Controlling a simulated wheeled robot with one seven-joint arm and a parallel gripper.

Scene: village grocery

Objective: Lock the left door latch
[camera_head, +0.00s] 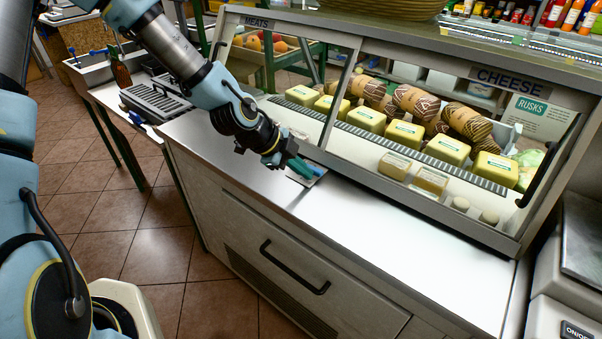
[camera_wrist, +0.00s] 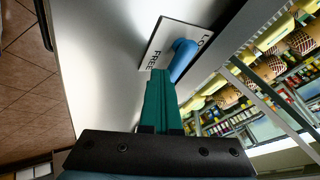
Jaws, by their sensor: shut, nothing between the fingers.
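The latch is a blue curved lever (camera_wrist: 181,58) on a small white plate (camera_wrist: 166,33) in the wrist view. The plate reads "FREE" at one end and "LO..." at the other, the rest hidden. The lever's outer end lies close beside the green fingertips. My gripper (camera_wrist: 157,80) is shut with nothing between its fingers; I cannot tell whether it touches the lever. In the head view my gripper (camera_head: 300,167) points at the plate (camera_head: 313,178) on the white counter, below the glass case's left door (camera_head: 272,75); the lever is mostly hidden there.
The glass case holds cheese packs (camera_head: 405,133) and wrapped rolls (camera_head: 416,101) behind the glass. The white counter (camera_head: 400,245) is clear to the right of my gripper. A black handle (camera_head: 293,270) sticks out of the counter's front. A slotted grey tray (camera_head: 155,100) lies at the left.

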